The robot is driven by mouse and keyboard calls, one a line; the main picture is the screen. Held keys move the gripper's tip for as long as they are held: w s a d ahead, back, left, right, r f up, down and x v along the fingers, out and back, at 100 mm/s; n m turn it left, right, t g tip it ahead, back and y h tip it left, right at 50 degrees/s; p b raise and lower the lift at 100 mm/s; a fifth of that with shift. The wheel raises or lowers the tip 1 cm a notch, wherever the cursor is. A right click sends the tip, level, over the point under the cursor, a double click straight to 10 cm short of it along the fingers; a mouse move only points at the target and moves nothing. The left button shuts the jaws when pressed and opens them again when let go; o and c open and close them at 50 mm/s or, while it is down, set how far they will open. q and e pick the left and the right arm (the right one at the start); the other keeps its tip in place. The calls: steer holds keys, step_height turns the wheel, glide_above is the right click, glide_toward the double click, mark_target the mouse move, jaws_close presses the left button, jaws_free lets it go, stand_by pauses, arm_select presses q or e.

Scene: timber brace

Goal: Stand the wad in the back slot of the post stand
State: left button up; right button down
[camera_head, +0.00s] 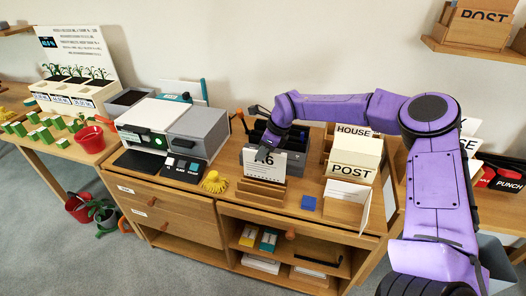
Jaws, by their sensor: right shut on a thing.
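My right gripper (264,154) reaches in from the right and points down at the top edge of a white pad with a printed number (265,167). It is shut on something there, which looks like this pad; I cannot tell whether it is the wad. The pad is upright over a low wooden stand (261,190). The post stand (347,188) is to its right, wooden, with a HOUSE label behind and a POST label in front. A thick cream block (356,152) stands between the labels. My left gripper is out of view.
A dark organiser (296,145) is close behind the gripper. A white folded card (363,208) stands at the post stand's front right. A grey machine (198,132) stands left.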

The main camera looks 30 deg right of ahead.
steer(key=shift+f, duration=0.1)
steer(key=shift+f+b, duration=1.55)
steer(key=shift+f, duration=0.25)
steer(key=shift+c, duration=2.3)
jaws_free()
steer(key=shift+r, duration=0.1)
step_height(320, 180, up, 8)
steer(key=p, duration=0.5)
steer(key=shift+p, duration=0.3)
